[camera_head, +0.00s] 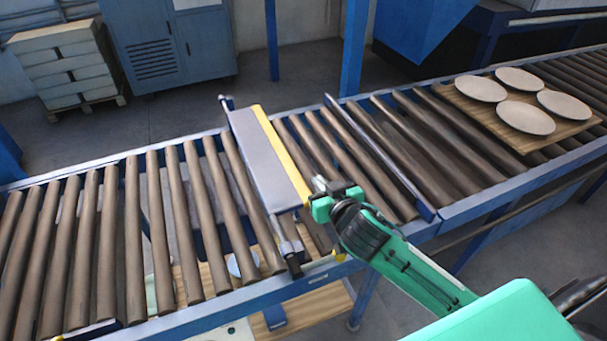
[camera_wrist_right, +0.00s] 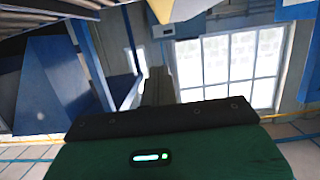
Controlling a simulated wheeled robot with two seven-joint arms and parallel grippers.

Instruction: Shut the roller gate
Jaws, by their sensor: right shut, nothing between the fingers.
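The roller gate appears to be the grey panel (camera_head: 268,165) with a yellow edge, spanning the roller conveyor in the head view. My right gripper (camera_head: 318,188) is shut and empty, by the near end of the yellow edge. Its tips look close to the panel, but contact is unclear. In the right wrist view, the green gripper housing (camera_wrist_right: 165,155) fills the bottom. My left gripper is not in view.
Brown rollers (camera_head: 140,230) run left of the panel, and more lie to its right. A blue crossbar (camera_head: 385,160) spans the right section. A wooden board (camera_head: 480,115) carries several plates at the far right. Blue posts (camera_head: 355,45) stand behind the conveyor.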

